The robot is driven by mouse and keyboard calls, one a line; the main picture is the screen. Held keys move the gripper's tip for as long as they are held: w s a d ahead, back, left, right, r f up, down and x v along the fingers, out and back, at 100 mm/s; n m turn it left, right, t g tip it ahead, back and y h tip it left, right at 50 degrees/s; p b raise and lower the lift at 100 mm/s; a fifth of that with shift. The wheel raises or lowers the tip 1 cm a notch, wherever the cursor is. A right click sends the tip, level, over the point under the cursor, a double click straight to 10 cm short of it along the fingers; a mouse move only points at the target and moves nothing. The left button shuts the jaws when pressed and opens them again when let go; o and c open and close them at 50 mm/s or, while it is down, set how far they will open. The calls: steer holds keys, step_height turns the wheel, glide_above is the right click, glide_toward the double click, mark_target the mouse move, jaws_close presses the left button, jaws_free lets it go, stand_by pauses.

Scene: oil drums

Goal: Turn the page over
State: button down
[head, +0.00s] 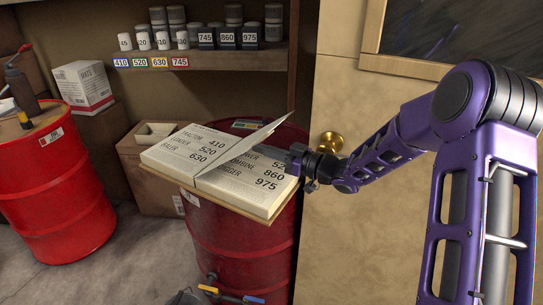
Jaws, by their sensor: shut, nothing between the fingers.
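An open book (165,158) with thick page blocks lies on top of a red oil drum (235,245). Its left page lists names with 410, 520 and 630. Its right page (262,192) lists names with 860 and 975 in view. One page (240,147) stands partly raised near the middle, tilted up toward the right. My gripper (292,155) is at the right side of the book, by the raised page, and shut with nothing held. The page and arm partly hide its fingertips, and I cannot tell whether it touches the page.
A shelf (225,58) with labelled cans stands behind. Another red drum (58,190) with a hand pump is at the left. A cardboard box (150,180) stands behind the book. A brass knob (330,142) is on the wall beside my arm. Floor shows at lower left.

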mark_target(250, 145)
steer(key=shift+w+a+r, duration=0.3)
steer(key=shift+a+r, duration=0.15)
steer(key=shift+a, duration=0.2)
steer(key=shift+w+a+r, duration=0.25)
steer(key=shift+a+r, duration=0.2)
steer(key=shift+a, duration=0.25)
steer(key=shift+w+a+r, duration=0.3)
steer(key=shift+a+r, duration=0.15)
steer(key=shift+a, duration=0.2)
steer(key=r+x, duration=0.1)
steer(key=x, duration=0.9)
steer(key=shift+r, duration=0.4)
steer(key=x, duration=1.2)
steer(key=s+d+r, duration=0.3)
steer(key=d+r, duration=0.4)
steer(key=r, duration=0.1)
steer(key=shift+s+d, duration=0.2)
stand_by(0.3)
